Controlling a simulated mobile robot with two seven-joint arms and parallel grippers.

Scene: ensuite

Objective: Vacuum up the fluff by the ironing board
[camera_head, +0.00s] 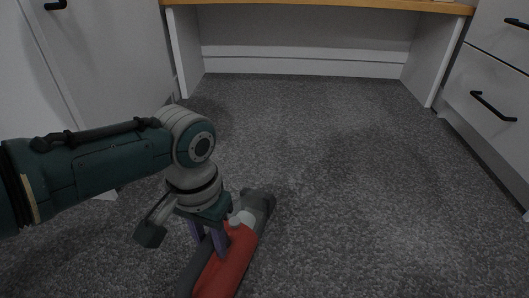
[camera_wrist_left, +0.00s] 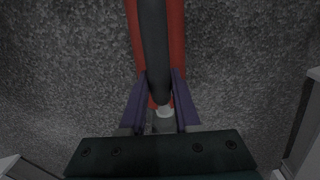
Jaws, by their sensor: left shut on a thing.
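A red handheld vacuum (camera_head: 234,262) with a dark grey handle and a grey nozzle end (camera_head: 259,203) is low over the carpet, at the bottom centre-left of the head view. My left gripper (camera_head: 209,238) points down, with its purple fingers shut on the vacuum. In the left wrist view, my left gripper (camera_wrist_left: 160,90) has its fingers on either side of the dark handle of the vacuum (camera_wrist_left: 154,45). I cannot tell whether the nozzle touches the floor. No fluff or ironing board can be made out in either view. My right gripper is not in view.
Grey carpet (camera_head: 330,170) lies open ahead and to the right. A desk with a wooden top (camera_head: 320,5) and white side panels stands at the back. White drawers (camera_head: 492,95) with black handles stand at the right, and a white cabinet (camera_head: 110,50) at the left.

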